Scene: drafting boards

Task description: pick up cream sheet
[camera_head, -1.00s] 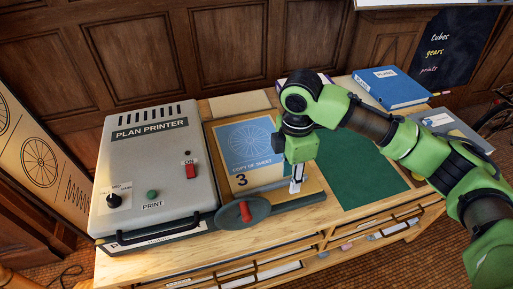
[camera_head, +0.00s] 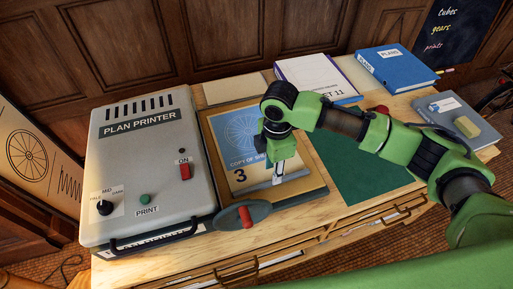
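A cream area marked "3" (camera_head: 262,180) shows along the lower edge of a blue sheet (camera_head: 232,138) with a wheel drawing, on the wooden board (camera_head: 311,184). I cannot tell whether it is a separate cream sheet beneath the blue one. Another plain cream sheet (camera_head: 235,90) lies flat behind the board. My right gripper (camera_head: 278,176) points down at the lower right part of the sheets and hides some of them. I cannot tell whether it touches them or how wide its fingers are. My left gripper is not in view.
The grey plan printer (camera_head: 145,165) stands at the left. A red-handled dark lever piece (camera_head: 262,208) sits at the board's front edge. A green mat (camera_head: 355,185) is right of the board. A white-covered book (camera_head: 305,75), a blue binder (camera_head: 400,72) and a grey folder (camera_head: 440,118) lie behind and right.

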